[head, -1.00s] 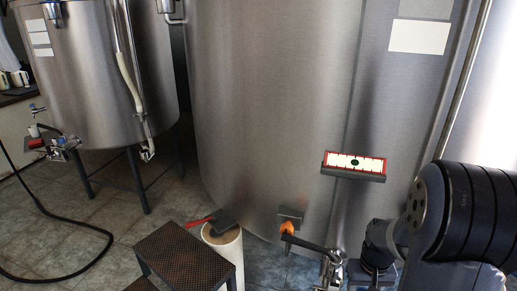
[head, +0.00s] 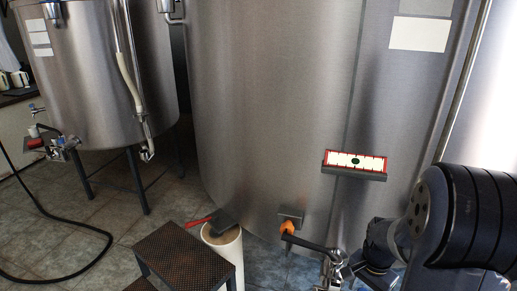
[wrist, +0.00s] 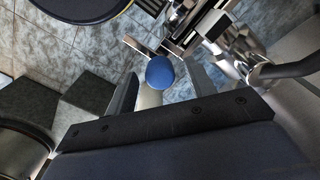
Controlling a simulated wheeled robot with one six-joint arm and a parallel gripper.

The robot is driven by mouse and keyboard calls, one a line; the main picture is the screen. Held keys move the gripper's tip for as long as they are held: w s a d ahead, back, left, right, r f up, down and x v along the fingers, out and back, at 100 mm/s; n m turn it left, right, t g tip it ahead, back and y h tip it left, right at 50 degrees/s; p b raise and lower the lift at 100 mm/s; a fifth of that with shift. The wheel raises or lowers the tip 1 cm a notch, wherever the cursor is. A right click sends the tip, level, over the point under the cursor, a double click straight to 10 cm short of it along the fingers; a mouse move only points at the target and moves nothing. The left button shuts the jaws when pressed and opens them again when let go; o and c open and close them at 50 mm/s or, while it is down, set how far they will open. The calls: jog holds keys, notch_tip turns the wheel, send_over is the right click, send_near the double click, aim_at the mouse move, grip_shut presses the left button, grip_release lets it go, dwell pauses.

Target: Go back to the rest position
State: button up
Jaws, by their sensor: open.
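My gripper (wrist: 163,88) shows in the wrist view, with its two dark fingers spread apart and nothing clamped between them. A round blue knob (wrist: 160,72) appears between the fingertips in that picture; I cannot tell how far beyond them it is. My dark arm fills the lower right of the head view, in front of the large steel tank (head: 270,110). The fingers cannot be made out in the head view.
A valve with an orange-tipped handle (head: 288,228) sits low on the tank. A red-edged panel (head: 355,162) is above it. A white cylinder (head: 228,262) and a brown step (head: 185,255) stand in front. A black hose (head: 60,277) lies on the left floor.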

jog(key=shift+m, duration=0.7)
jog(key=shift+r, duration=0.9)
